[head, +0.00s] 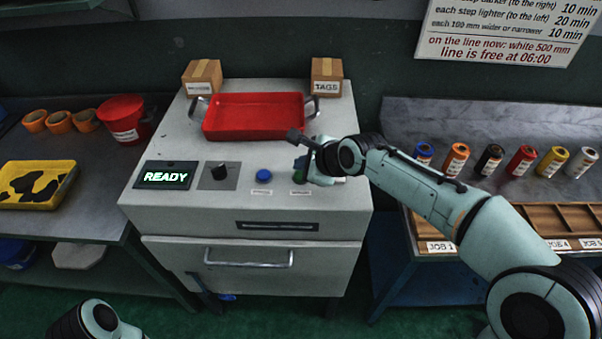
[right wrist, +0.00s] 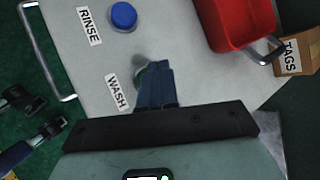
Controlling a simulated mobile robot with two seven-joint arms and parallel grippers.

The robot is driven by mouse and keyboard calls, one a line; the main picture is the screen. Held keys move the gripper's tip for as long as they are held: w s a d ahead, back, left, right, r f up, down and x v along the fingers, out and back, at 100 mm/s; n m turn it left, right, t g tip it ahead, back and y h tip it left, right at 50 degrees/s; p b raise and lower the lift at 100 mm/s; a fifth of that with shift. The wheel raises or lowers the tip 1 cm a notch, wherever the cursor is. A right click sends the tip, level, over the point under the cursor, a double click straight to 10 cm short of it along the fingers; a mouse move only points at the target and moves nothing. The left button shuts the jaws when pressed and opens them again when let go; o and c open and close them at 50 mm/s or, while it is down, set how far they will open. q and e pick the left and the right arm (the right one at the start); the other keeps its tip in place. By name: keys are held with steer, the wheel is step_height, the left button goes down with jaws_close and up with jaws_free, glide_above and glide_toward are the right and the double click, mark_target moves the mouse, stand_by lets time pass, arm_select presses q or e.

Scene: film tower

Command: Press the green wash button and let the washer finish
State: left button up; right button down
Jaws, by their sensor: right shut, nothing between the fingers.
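The washer (head: 160,205) is a pale grey cabinet. Its display (head: 164,176) reads READY in green. The green wash button (head: 299,175) is near the right front of its top, by the WASH label (head: 300,190), largely hidden by my gripper. My right gripper (head: 300,164) is shut and empty, right at the button. In the right wrist view its fingertips (right wrist: 154,70) cover most of the button, beside the WASH label (right wrist: 117,91); I cannot tell whether they touch it. Only a link of my left arm shows at the lower left of the head view.
A blue rinse button (head: 264,176) and dark knob (head: 219,172) sit left of the gripper. A red tray (head: 254,118) lies behind. Two cardboard boxes stand at the back, one marked TAGS (head: 327,77). Film canisters (head: 522,160) stand on the right bench.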

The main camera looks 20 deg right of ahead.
steer(key=shift+f, duration=0.1)
stand_by(0.4)
steer(key=shift+f, duration=0.35)
steer(key=shift+f+b, duration=0.5)
stand_by(0.6)
steer(key=shift+r, duration=0.1)
steer(key=shift+r+p, duration=0.8)
steer(key=shift+p, duration=0.1)
step_height(320, 180, up, 5)
steer(key=p, duration=0.4)
steer(key=shift+r, duration=0.1)
